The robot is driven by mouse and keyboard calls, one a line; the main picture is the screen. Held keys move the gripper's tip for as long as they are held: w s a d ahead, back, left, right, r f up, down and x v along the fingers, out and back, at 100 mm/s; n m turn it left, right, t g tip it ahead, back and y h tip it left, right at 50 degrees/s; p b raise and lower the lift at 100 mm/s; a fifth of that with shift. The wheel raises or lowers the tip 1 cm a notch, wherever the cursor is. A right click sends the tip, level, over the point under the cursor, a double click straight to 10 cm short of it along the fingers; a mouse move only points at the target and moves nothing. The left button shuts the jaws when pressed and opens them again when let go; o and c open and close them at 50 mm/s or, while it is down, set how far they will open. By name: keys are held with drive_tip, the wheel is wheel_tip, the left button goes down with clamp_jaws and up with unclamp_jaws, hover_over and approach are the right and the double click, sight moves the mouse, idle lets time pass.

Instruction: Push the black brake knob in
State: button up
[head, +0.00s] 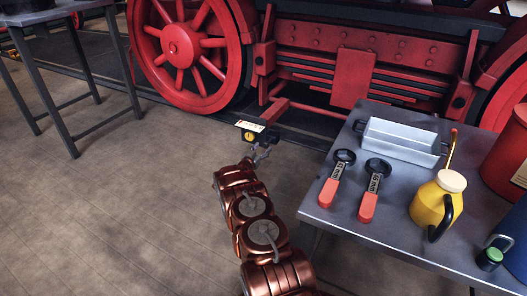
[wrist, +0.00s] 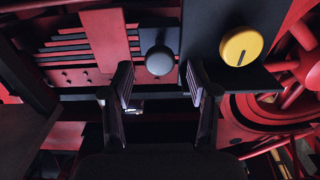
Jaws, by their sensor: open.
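The black brake knob (wrist: 160,60) is a round, dark grey-black cap on a dark panel (wrist: 210,25), upper middle of the wrist view. A yellow dial (wrist: 241,46) with a dark mark sits on the panel to its right. My gripper (wrist: 159,78) is open and empty, its two fingers on either side of the knob in the picture. I cannot tell whether they touch it. In the head view my gripper (head: 261,151) is at a small control box (head: 250,130) with a yellow dial, in front of the red locomotive frame. The knob cannot be made out there.
A grey table (head: 330,214) at right holds a metal tray (head: 400,142), two red-handled tools (head: 335,178) (head: 373,188), a yellow oil can (head: 436,200) and a red container (head: 508,155). Another table (head: 60,22) stands at left. A red wheel (head: 180,47) is behind. Floor at left is clear.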

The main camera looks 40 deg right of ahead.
drive_tip(key=shift+w+d, duration=0.15)
drive_tip(key=shift+d, duration=0.5)
clamp_jaws()
idle(0.4)
